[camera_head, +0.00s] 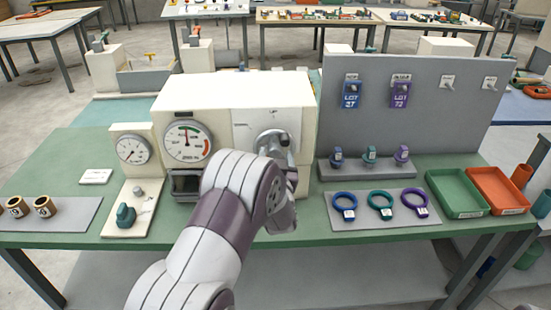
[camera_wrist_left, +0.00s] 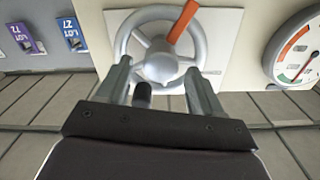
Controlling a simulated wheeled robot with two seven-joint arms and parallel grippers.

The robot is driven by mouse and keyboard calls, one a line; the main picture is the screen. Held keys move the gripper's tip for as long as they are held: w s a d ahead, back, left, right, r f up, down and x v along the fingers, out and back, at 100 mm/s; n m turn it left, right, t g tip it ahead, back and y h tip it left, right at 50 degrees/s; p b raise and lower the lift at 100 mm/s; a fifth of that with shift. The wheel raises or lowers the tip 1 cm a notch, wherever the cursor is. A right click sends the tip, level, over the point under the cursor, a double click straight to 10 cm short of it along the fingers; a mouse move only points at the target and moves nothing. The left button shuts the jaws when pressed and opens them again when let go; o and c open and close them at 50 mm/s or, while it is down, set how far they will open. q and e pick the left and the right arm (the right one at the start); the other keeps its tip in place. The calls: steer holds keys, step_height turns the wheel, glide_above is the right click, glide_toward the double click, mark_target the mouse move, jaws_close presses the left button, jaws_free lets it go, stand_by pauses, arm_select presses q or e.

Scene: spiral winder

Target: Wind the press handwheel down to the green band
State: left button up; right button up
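The cream press (camera_head: 225,95) stands at the middle of the green bench. Its grey handwheel (camera_head: 272,138) is on the front panel, partly hidden by my left arm. In the left wrist view the handwheel (camera_wrist_left: 158,62) shows its hub, an orange-red bar across its rim and a dark knob (camera_wrist_left: 143,95). My left gripper (camera_wrist_left: 160,82) is open at the wheel, with its fingers apart and the knob between them, closer to one finger. Contact cannot be told. The press dial (camera_head: 188,141) has green and red bands; it shows partly in the wrist view (camera_wrist_left: 296,50). My right gripper is not in view.
A smaller gauge (camera_head: 133,149) stands left of the press. A grey upright board (camera_head: 425,120) stands at the right, with tags hung on it. Coloured rings lie on a grey mat (camera_head: 345,218) before it. Green (camera_head: 458,193) and orange (camera_head: 498,190) trays are farther right.

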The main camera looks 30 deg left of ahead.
arm_select(q)
steer(key=shift+s+d, duration=0.1)
steer(key=b+v, duration=0.2)
steer(key=v, duration=1)
steer(key=shift+s, duration=0.25)
